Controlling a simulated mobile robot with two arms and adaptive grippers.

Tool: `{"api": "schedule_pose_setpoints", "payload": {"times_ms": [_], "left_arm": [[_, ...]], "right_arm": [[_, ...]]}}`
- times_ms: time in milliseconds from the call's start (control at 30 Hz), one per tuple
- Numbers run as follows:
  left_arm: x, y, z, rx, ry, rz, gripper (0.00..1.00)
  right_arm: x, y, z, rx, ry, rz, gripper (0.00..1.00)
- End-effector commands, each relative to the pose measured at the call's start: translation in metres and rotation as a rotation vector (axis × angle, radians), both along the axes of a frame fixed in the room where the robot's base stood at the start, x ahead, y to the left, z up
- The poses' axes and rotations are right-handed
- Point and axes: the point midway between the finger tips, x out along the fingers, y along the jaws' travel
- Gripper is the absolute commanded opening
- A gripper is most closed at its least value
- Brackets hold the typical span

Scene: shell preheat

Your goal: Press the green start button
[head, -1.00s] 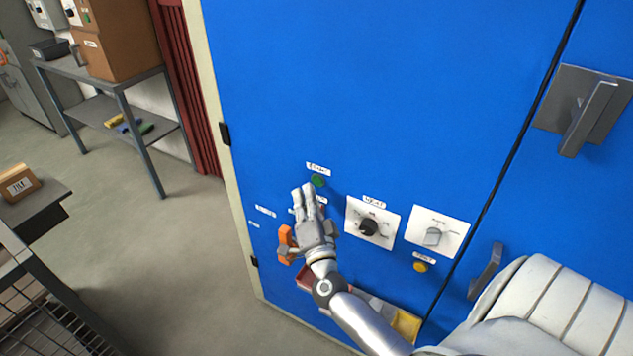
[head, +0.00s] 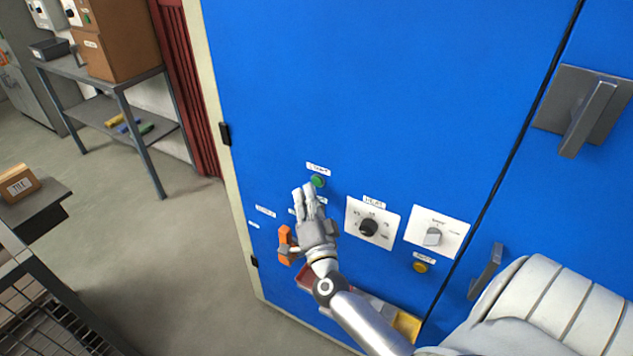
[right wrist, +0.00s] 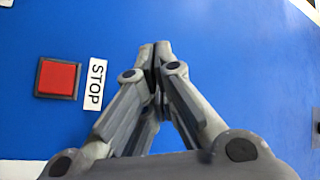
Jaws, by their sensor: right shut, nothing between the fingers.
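The round green start button (head: 318,181) is on the blue cabinet front in the head view, under a small white label. My right gripper (head: 303,190) is shut and empty, its fingertips just below and left of the button in the picture. I cannot tell whether they touch it. In the right wrist view, the shut fingers (right wrist: 155,48) point at the blue panel, and the green button does not show. My left gripper is not in view.
A red square button (right wrist: 58,78) labelled STOP is left of the fingers in the wrist view. The HEAT dial (head: 368,227), another knob (head: 432,237), a yellow button (head: 421,267) and an orange handle (head: 285,244) are on the panel nearby.

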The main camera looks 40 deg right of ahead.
Motion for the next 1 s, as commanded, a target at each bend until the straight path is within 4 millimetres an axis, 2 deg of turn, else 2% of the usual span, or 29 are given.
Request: {"api": "schedule_pose_setpoints", "payload": {"times_ms": [1000], "left_arm": [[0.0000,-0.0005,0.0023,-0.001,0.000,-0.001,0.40]], "right_arm": [[0.0033,-0.0079,0.0002,0.000,0.000,0.000,0.00]]}}
